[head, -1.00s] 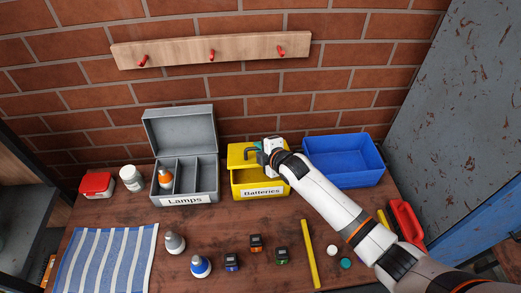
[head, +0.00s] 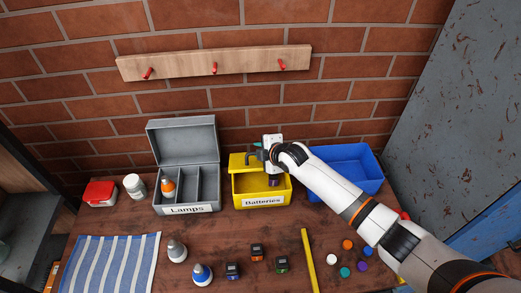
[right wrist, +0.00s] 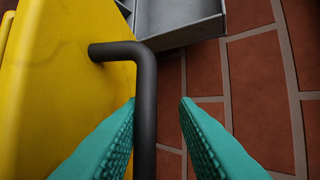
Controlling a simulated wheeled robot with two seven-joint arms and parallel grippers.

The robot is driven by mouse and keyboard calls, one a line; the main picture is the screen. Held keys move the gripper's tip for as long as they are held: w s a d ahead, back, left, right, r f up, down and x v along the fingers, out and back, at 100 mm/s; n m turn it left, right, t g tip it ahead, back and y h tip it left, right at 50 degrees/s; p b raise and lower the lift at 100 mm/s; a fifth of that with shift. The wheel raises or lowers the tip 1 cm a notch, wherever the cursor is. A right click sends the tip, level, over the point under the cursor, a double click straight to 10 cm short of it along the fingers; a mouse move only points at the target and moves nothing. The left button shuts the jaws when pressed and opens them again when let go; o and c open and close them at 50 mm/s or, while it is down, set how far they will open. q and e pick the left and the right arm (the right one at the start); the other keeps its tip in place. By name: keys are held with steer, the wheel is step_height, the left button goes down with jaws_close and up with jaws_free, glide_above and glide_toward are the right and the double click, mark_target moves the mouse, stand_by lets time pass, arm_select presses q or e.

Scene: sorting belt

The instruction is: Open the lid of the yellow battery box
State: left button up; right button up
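The yellow battery box (head: 237,194), labelled "Batteries", stands at the back of the bench. Its yellow lid (head: 242,161) is raised, and the inside shows at the front with a dark object (head: 272,181) in it. In the right wrist view the lid (right wrist: 55,80) fills the left side, with a bent black handle (right wrist: 146,85) on it. My right gripper (right wrist: 158,100) is open, with green fingers on either side of the handle. The handle is close to the left finger, with a gap to the right one. My right arm hides part of the box's right side. My left gripper is not in view.
The open grey Lamps box (head: 185,143) stands left of the yellow box. A blue bin (head: 345,163) stands to the right, partly behind my arm. Small batteries, bottles, coloured discs and a yellow strip (head: 309,262) lie in front. A brick wall is behind.

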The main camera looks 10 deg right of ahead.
steer(key=shift+o, duration=0.3)
steer(key=b+v, duration=0.1)
steer(key=v, duration=1.1)
steer(key=shift+b, duration=0.3)
steer(key=shift+f, duration=0.1)
